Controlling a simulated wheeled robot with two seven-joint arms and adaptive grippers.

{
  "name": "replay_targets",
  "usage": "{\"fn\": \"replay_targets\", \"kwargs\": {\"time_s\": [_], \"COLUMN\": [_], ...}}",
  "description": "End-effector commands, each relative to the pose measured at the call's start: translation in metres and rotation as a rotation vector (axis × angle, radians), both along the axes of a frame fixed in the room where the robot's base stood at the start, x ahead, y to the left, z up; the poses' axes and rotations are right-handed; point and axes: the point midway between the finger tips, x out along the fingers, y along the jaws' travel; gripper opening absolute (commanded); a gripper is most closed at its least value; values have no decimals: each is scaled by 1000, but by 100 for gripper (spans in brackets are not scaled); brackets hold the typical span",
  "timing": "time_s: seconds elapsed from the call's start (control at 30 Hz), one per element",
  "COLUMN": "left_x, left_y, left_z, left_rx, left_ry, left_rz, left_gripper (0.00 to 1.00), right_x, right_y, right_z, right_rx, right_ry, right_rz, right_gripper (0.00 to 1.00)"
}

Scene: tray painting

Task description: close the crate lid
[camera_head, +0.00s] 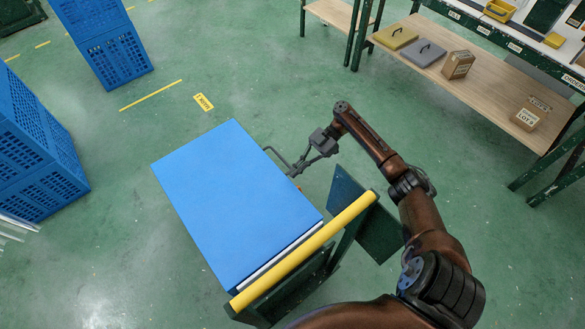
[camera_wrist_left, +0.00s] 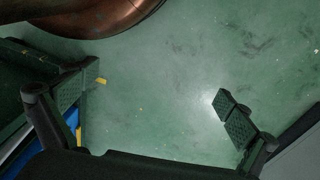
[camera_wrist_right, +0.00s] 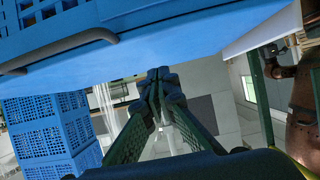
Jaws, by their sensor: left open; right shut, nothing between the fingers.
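A smooth blue lid (camera_head: 235,205) lies as a broad flat sheet over the cart in the head view. It hides the crate's inside, and I cannot tell whether it rests fully on the rim. My right gripper (camera_head: 296,171) is at the lid's right edge, beside a thin grey bar (camera_head: 277,152). In the right wrist view its fingers (camera_wrist_right: 160,80) are shut and empty, close to the smooth blue surface (camera_wrist_right: 190,50). A perforated blue crate wall (camera_wrist_right: 60,25) and the grey bar show there too. My left gripper (camera_wrist_left: 150,100) is open and empty above the floor, outside the head view.
The cart's yellow handle (camera_head: 305,250) runs along the lid's near edge. Blue crate stacks (camera_head: 105,50) stand at the far left and at the left edge (camera_head: 40,150). A wooden shelf (camera_head: 490,90) with boxes is at upper right. Green floor (camera_head: 240,80) beyond the cart is clear.

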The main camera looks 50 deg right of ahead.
Motion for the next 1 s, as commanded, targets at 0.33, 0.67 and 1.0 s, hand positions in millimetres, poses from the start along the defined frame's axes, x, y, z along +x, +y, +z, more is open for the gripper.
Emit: {"fn": "replay_targets", "kwargs": {"time_s": [0.33,0.67,1.0], "left_x": [5,6,-1], "left_y": [-6,-7,0], "left_z": [3,4,15], "left_rx": [-14,-15,2], "left_ry": [-22,-24,5], "left_rz": [-1,-1,1], "left_gripper": [100,100,100], "right_x": [0,0,1], "right_y": [-2,-2,0], "right_z": [-9,-10,4], "right_rx": [1,1,1], "right_ry": [0,-1,-4], "right_rz": [0,-1,2], "right_gripper": [0,0,0]}}
